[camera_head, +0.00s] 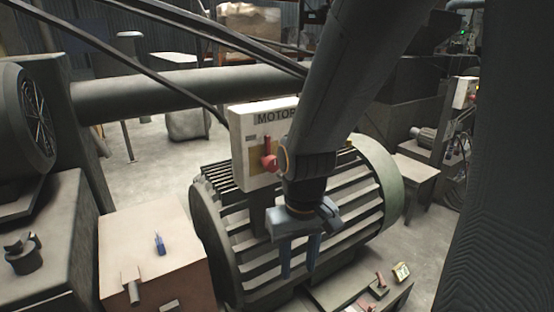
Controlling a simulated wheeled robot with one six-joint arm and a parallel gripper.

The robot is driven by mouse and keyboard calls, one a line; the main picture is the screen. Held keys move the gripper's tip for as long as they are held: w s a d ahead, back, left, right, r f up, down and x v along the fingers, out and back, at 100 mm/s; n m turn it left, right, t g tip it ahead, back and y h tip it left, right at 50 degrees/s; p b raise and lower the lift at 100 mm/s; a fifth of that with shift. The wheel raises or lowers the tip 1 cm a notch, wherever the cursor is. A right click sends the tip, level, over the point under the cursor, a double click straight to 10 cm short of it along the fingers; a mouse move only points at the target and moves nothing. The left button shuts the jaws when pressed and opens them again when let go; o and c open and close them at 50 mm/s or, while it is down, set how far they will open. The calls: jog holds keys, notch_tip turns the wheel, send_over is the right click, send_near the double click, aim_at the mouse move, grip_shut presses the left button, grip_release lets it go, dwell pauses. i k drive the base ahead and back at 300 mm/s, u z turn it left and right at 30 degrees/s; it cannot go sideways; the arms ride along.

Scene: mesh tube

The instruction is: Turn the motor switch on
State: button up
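A pale switch box (243,149) labelled "MOTOR" stands above a large ribbed grey motor (232,230). A red switch handle (268,158) sits on a yellowish plate on the front of the box. My arm comes down from the top and covers the right part of the box and its label. My gripper (299,272) points down in front of the motor, lower and to the right of the red handle. Its two blue-grey fingers are apart with nothing seen between them. It does not appear to touch the handle.
A light box-like bench (150,240) at the lower left carries a small blue item (159,244). A low table (335,290) with small items is at the lower right. A large horizontal pipe (170,92) and dark cables run behind and beside the switch box.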

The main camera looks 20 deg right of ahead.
aim_at(269, 162)
jog(key=u, duration=0.35)
jog(key=k, duration=1.55)
jog(key=z, duration=0.95)
jog(key=i, duration=1)
